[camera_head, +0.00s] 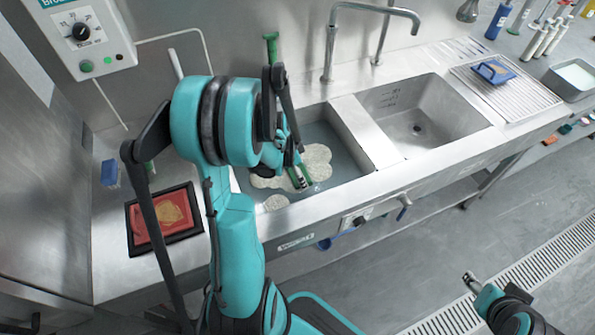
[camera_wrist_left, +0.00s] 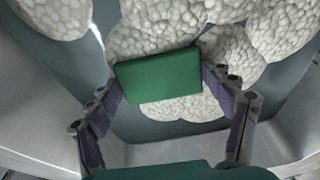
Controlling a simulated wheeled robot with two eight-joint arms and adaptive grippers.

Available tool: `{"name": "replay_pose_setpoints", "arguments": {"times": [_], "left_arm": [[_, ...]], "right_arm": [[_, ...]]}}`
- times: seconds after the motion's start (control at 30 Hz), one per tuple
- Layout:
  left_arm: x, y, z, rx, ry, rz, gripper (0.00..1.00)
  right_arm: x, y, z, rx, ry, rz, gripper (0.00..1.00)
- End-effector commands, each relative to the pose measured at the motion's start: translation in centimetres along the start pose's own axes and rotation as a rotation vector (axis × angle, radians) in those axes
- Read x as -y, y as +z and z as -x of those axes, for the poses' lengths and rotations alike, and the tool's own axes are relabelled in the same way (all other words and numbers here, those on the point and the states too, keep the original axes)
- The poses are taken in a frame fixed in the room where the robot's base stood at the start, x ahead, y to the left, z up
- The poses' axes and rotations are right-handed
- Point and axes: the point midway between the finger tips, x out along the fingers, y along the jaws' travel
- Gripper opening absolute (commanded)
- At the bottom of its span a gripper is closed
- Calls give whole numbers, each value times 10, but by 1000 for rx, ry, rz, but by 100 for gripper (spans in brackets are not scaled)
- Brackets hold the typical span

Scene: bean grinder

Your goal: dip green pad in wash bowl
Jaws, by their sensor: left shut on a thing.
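The wash bowl is the left sink basin (camera_head: 345,166), holding grey water with clumps of white foam (camera_head: 317,158). My left gripper (camera_head: 299,177) reaches down into the basin. It is shut on the green pad (camera_head: 304,173), which also shows between the fingers of the left gripper (camera_wrist_left: 160,85) in the left wrist view (camera_wrist_left: 160,74). The pad is over the foam at the near side of the basin; I cannot tell whether it touches the water. My right gripper (camera_head: 472,282) is low at the bottom right, away from the sink; its fingers are too small to read.
An empty right basin (camera_head: 425,115) adjoins the wash bowl. A red tray (camera_head: 165,222) and a blue block (camera_head: 109,173) sit on the left counter. A blue brush (camera_head: 492,71) lies on the drainboard (camera_head: 530,95) at right.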

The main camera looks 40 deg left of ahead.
Motion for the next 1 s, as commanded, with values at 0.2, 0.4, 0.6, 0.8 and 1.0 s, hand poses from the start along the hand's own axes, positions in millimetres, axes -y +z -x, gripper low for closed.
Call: {"name": "replay_pose_setpoints", "arguments": {"times": [0.2, 0.4, 0.6, 0.8, 1.0], "left_arm": [[0, 0, 0, 0, 0, 0, 58], [0, 0, 0, 0, 0, 0, 58], [0, -1, 4, 0, 0, 0, 58], [0, -7, 26, 0, 0, 0, 58], [0, -12, 46, 0, 0, 0, 58]], "right_arm": [[0, 0, 0, 0, 0, 0, 53], [0, 0, 0, 0, 0, 0, 53], [0, -2, 3, 0, 0, 0, 53], [0, -12, 17, 0, 0, 0, 53], [0, -22, 30, 0, 0, 0, 53]]}}
